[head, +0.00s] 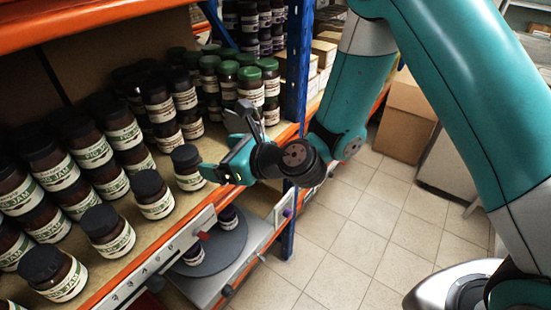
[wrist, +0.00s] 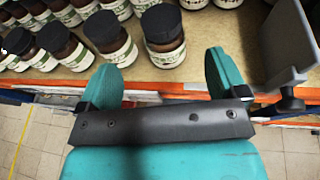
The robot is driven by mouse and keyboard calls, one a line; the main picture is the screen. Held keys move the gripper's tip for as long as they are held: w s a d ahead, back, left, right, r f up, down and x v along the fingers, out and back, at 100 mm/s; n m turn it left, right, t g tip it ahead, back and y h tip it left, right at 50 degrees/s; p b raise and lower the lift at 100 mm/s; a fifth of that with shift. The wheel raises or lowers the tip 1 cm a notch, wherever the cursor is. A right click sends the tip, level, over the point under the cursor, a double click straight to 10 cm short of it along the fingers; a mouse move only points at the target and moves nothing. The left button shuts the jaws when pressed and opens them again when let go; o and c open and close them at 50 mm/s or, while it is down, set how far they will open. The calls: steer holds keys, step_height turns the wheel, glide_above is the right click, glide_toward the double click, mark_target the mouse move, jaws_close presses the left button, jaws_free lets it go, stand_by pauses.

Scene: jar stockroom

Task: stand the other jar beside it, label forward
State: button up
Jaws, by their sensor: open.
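Dark jars with black lids and cream-and-green labels stand on the shelf. The front jar nearest my gripper (head: 189,178) is upright, with its label toward the shelf edge; it also shows in the wrist view (wrist: 168,53). My gripper (head: 217,156) is open and empty at the shelf's front edge, to the right of that jar. In the wrist view its two teal fingers (wrist: 160,74) are spread apart, and the jar stands just beyond the gap, not between them. I cannot tell which jar is meant.
Other front jars (head: 110,236) (head: 154,202) stand along the orange shelf edge (head: 150,245), with rows behind. Green-lidded jars (head: 250,88) stand deeper. A blue upright (head: 297,70) is close behind my gripper. A grey panel (wrist: 285,45) stands right of my fingers.

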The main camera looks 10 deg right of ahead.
steer(key=s+d+r+n+g+h, duration=0.1)
steer(key=s+d+r+n+g, duration=0.3)
steer(key=n, duration=0.6)
steer(key=s+a+r+n+g, duration=0.1)
steer(key=s+r+n+g, duration=0.2)
steer(key=s+r+n, duration=0.55)
steer(key=s+d+n+g+h, duration=0.2)
steer(key=s+d+n+h, duration=0.4)
steer(key=s+d+n, duration=0.4)
steer(key=d+n, duration=0.2)
steer(key=n, duration=0.2)
steer(key=shift+r, duration=0.3)
steer(key=shift+n, duration=0.25)
step_height(320, 180, down, 6)
steer(key=b, duration=0.6)
